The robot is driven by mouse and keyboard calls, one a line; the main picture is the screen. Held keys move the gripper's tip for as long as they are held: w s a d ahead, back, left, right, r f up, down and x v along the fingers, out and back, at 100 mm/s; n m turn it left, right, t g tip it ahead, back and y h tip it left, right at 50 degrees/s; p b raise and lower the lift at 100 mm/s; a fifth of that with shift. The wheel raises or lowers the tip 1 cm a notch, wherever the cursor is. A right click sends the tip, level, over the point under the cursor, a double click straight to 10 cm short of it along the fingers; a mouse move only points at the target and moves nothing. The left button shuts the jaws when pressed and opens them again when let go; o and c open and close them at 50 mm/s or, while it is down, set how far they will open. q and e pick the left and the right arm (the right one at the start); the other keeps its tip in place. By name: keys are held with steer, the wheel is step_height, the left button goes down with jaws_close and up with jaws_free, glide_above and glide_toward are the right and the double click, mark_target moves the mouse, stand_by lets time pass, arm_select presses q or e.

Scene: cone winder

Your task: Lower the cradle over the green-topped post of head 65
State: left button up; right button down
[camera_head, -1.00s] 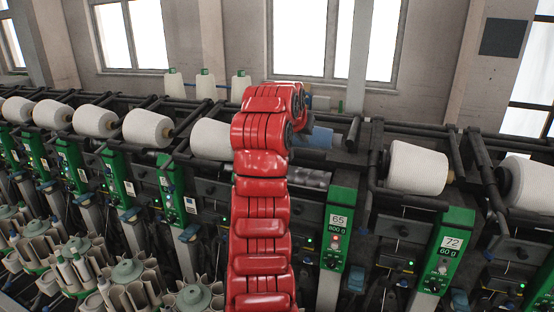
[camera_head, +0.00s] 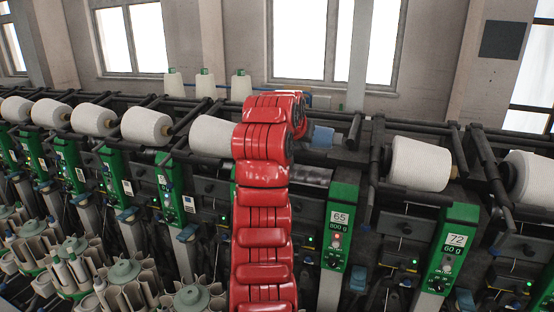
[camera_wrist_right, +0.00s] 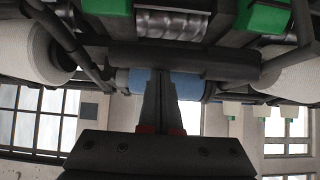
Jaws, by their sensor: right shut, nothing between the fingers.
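Head 65 has a green-topped post (camera_head: 338,235) with a label reading 65 and 800 g. Behind it a blue tube (camera_head: 322,137) shows beside my red right arm. The cradle is a dark bar (camera_wrist_right: 205,58) crossing in front of the blue tube (camera_wrist_right: 135,82) in the right wrist view. My right gripper (camera_wrist_right: 160,80) is shut and empty, its narrow fingers reaching up to the bar; I cannot tell whether they touch it. In the head view my arm hides this gripper. My left gripper is in neither view.
White cones (camera_head: 420,164) sit on the neighbouring heads at both sides. Head 72's green post (camera_head: 450,250) stands to the right. Dark rails and arms crowd the tube. A grooved metal drum (camera_wrist_right: 172,24) lies near the cradle.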

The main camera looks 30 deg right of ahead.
steer(key=shift+f+b, duration=0.9)
steer(key=shift+f, duration=0.4)
steer(key=shift+s+a+r+p, duration=0.2)
steer(key=shift+r+p, duration=0.4)
steer(key=shift+r, duration=0.1)
step_height(320, 180, up, 6)
steer(key=s+a+p, duration=0.2)
steer(key=p, duration=0.2)
steer(key=shift+s+a, duration=0.2)
steer(key=shift+a, duration=0.15)
steer(key=shift+w+f, duration=0.1)
